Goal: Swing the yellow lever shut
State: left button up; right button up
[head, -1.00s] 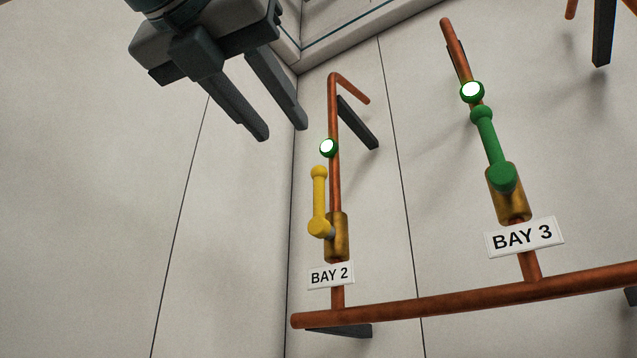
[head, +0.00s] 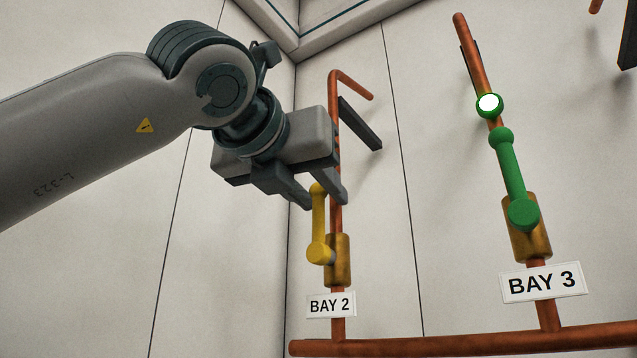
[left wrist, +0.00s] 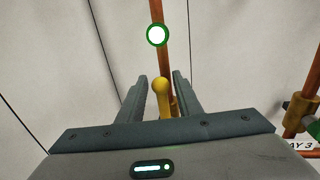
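The yellow lever (head: 318,222) stands upright, in line with the copper pipe, on the brass valve body (head: 340,262) above the BAY 2 sign (head: 330,304). My left gripper (head: 326,202) is at the lever's top end, its fingers apart. In the left wrist view, the lever's round knob (left wrist: 161,86) lies between the two open fingers (left wrist: 160,88), with a gap visible on each side. My right gripper is not in view.
A green lever (head: 512,175) on the BAY 3 pipe stands to the right, above its BAY 3 sign (head: 543,283). A copper manifold pipe (head: 440,343) runs along the bottom. A white round gauge (left wrist: 157,35) sits above the yellow knob. The wall at left is bare.

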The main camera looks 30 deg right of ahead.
pick_arm(q)
grip_shut()
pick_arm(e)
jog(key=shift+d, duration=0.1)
pick_arm(q)
jog(key=shift+s, duration=0.1)
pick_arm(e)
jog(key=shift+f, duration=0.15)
